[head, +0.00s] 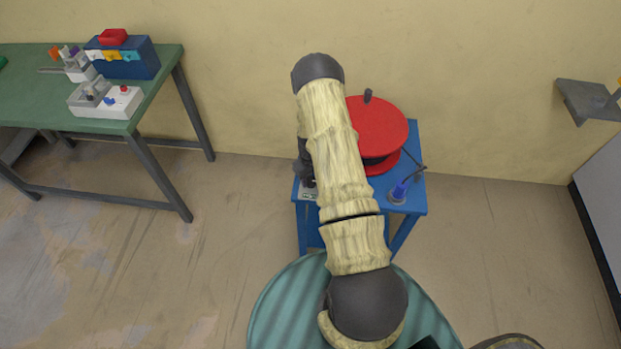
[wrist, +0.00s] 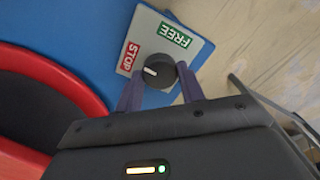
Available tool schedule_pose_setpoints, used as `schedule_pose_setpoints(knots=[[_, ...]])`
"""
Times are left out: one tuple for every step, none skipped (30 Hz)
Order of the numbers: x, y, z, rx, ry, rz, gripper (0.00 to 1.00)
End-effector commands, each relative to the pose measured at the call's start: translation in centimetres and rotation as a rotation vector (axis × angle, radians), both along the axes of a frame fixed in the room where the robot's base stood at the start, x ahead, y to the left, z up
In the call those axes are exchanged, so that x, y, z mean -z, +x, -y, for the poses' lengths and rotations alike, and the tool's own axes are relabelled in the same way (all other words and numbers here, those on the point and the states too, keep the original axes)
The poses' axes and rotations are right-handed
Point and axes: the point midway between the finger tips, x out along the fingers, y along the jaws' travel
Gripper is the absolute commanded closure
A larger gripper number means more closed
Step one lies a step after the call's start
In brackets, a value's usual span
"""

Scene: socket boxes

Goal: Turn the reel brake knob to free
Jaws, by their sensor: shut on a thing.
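The reel brake knob (wrist: 157,70) is dark and round, on a pale plate (wrist: 195,57) in the wrist view. Its white mark points left, toward the side of the red STOP label (wrist: 129,58). The green FREE label (wrist: 175,34) lies above the knob. My gripper (wrist: 160,82) is shut on the knob, one purple finger at each side. In the head view the knob is hidden and my arm covers much of my gripper (head: 305,172). The red cable reel (head: 385,128) stands right of my arm on the blue stand (head: 412,208).
A green table (head: 40,100) at the left holds a white socket box (head: 122,105) and a blue box (head: 142,62). A grey wall shelf (head: 588,103) is at the right. Floor between table and stand is clear.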

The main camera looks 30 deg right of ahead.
Motion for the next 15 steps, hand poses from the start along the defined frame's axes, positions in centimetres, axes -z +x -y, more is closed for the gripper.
schedule_pose_setpoints(knots=[[0.13,-0.01,-0.1,0.023,0.001,-0.001,0.84],[0.14,-0.01,-0.1,0.039,0.001,-0.001,0.84],[0.14,0.01,-0.1,0.063,0.001,-0.001,0.84],[0.15,0.02,-0.1,0.083,0.001,0.0,0.84],[0.16,0.02,-0.11,0.105,0.001,0.0,0.84],[0.18,0.03,-0.11,0.134,0.001,0.0,0.84],[0.19,0.02,-0.11,0.158,0.001,-0.001,0.84],[0.21,0.02,-0.11,0.182,0.001,-0.001,0.84],[0.21,0.02,-0.11,0.216,0.001,-0.001,0.84],[0.21,0.02,-0.11,0.244,0.001,-0.001,0.84],[0.2,0.02,-0.12,0.271,0.001,-0.001,0.84],[0.19,0.02,-0.13,0.307,0.001,-0.001,0.84],[0.19,0.01,-0.14,0.335,0.001,-0.001,0.84],[0.19,0.0,-0.15,0.365,0.002,-0.002,0.84],[0.2,-0.02,-0.15,0.403,0.002,-0.002,0.84]])
